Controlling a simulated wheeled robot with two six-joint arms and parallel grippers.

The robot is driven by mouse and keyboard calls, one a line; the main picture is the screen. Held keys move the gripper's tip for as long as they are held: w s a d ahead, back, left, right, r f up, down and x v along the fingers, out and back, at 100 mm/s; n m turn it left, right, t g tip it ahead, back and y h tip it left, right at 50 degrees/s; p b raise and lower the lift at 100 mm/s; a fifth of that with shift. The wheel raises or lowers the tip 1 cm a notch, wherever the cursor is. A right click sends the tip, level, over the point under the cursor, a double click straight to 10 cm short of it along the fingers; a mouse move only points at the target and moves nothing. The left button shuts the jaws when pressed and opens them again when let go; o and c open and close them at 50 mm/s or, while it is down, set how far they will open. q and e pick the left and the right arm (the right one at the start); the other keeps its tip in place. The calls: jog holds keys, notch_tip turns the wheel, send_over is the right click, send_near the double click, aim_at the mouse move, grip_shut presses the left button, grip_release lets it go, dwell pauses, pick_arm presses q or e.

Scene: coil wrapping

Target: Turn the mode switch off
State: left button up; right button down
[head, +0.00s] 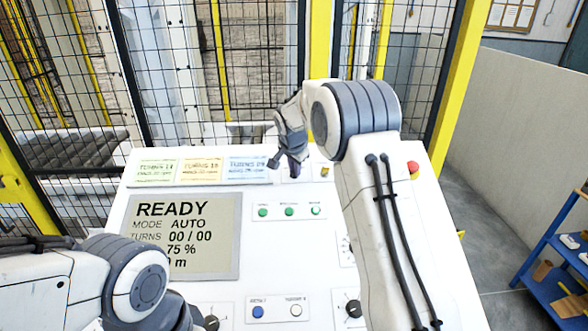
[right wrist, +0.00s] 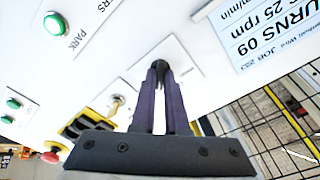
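A black knob (right wrist: 158,66) stands on a white plate (right wrist: 182,56) on the control panel. Its label is too small to read, so I cannot tell for sure that it is the mode switch. My right gripper (head: 293,168) is at the panel's upper part, right of the blue card. In the right wrist view its dark purple fingers (right wrist: 159,82) are close together on either side of the knob and look shut on it. In the head view the gripper hides the knob.
The panel's display (head: 183,236) reads READY, MODE AUTO. Green buttons (head: 289,211), a blue button (head: 258,312) and another black knob (head: 353,308) lie lower. A brass-coloured switch (right wrist: 117,105) and a red button (head: 413,168) are nearby. A mesh fence stands behind.

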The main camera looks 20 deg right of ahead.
jog(key=shift+a, duration=0.1)
jog(key=shift+n, duration=0.4)
jog(key=n+b, duration=0.1)
jog(key=n, duration=0.1)
jog(key=shift+n, duration=0.3)
jog(key=shift+n+b, duration=0.3)
jog(key=shift+n, duration=0.9)
jog(key=shift+n+y, duration=0.3)
jog(key=shift+n, duration=1.2)
